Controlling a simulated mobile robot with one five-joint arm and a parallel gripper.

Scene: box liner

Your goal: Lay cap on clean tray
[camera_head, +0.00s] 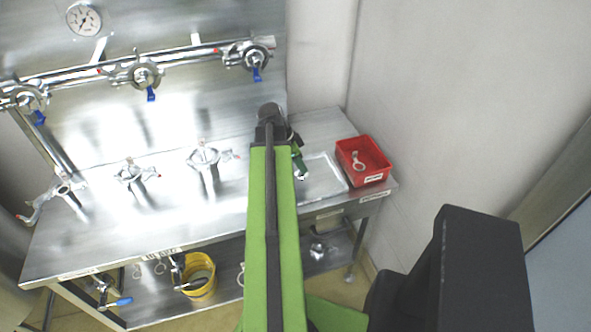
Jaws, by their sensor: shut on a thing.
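A shallow bright metal tray (329,184) lies on the right part of the steel bench, left of a red bin; I take it for the clean tray. My gripper (301,175) points down at the tray's left side, mostly hidden behind my green arm. It is shut on a small shiny metal piece, which I take for the cap; only a sliver shows. I cannot tell whether the piece touches the tray. The visible part of the tray looks empty.
The red bin (346,157) holds a metal clamp. Capped metal fittings (205,157) stand on the bench to the left. Valves with blue handles (144,76) line the pipe behind. A yellow bucket (203,290) sits on the lower shelf. A wall closes the right side.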

